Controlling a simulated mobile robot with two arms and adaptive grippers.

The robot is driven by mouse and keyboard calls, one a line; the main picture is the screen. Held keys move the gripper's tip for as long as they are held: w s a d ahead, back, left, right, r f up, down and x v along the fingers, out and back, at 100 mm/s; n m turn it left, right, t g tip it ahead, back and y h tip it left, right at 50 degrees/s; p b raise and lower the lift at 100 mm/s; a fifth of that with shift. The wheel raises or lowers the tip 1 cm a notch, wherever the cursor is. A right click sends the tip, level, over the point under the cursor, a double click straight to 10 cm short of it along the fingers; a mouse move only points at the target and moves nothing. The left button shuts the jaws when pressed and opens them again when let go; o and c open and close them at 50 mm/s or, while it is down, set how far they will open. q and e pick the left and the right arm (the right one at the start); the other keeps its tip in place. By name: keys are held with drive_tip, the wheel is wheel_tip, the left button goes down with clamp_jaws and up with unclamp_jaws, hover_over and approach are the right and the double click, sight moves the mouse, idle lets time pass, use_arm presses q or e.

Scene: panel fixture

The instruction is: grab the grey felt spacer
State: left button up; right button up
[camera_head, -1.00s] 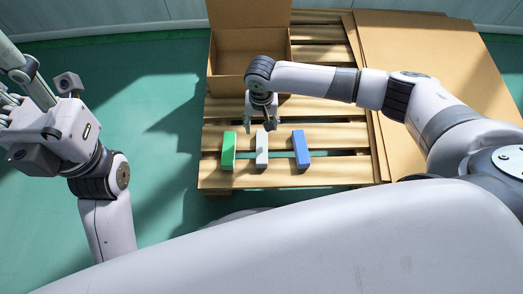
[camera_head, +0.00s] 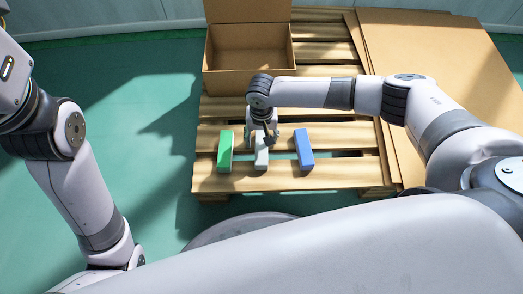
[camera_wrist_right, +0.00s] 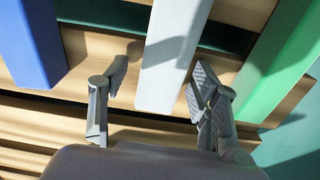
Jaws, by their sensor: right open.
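The grey felt spacer (camera_head: 261,157) is a light grey bar lying on the wooden pallet, between a green bar and a blue bar. In the right wrist view the grey spacer (camera_wrist_right: 174,50) reaches in between the fingertips. My right gripper (camera_head: 263,139) is over the far end of the spacer and hides part of it. In the wrist view the right gripper (camera_wrist_right: 157,82) is open, one finger on each side of the spacer, with gaps visible. The left arm is at the left edge of the head view; its gripper is out of the picture.
The green bar (camera_head: 225,152) is left of the grey spacer and the blue bar (camera_head: 303,149) is right of it, both close. An open cardboard box (camera_head: 247,83) stands behind on the slatted pallet (camera_head: 340,172). Flat cardboard sheets (camera_head: 440,55) lie at the right.

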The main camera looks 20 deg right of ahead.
drive_tip(key=shift+c, duration=0.4)
drive_tip(key=c, duration=0.8)
drive_tip(key=shift+c, duration=0.2)
